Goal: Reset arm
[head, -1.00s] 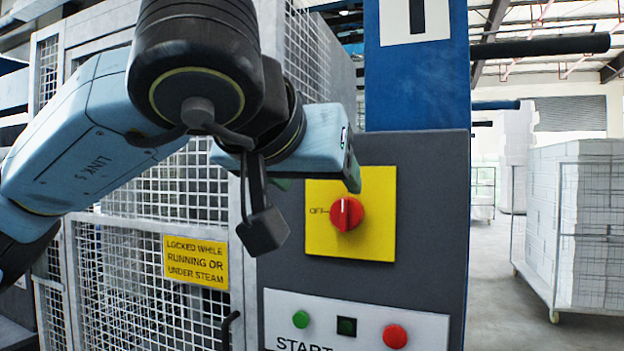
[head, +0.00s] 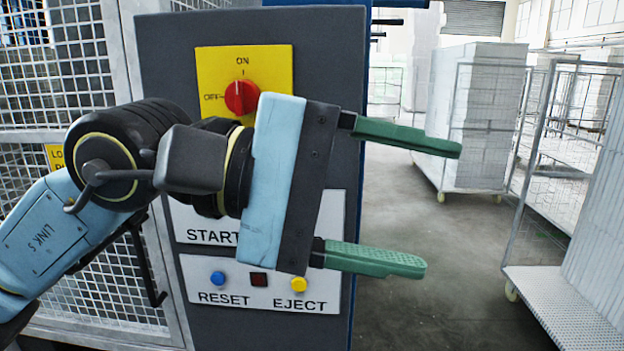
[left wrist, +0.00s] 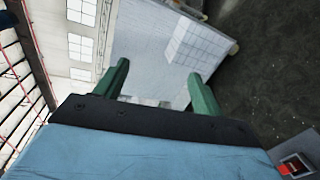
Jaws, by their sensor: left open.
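My left gripper (head: 442,209) reaches in front of the grey control panel (head: 160,75), its two green fingers spread wide and pointing right, past the panel's right edge. Nothing is between them. The fingers also show open in the left wrist view (left wrist: 159,70). The red knob (head: 241,97) on its yellow plate (head: 211,68) has its mark upright, toward ON. Below are the blue RESET button (head: 218,278), a dark square (head: 259,280) and the yellow EJECT button (head: 299,284). My gripper hides part of the START plate (head: 200,232). My right gripper is out of view.
A mesh guard (head: 85,285) stands left of the panel, with a dark handle (head: 152,285) near its edge. Wheeled cages with white blocks (head: 480,110) stand at the back right; another cart (head: 555,315) is nearer. Grey floor (head: 430,310) is open between.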

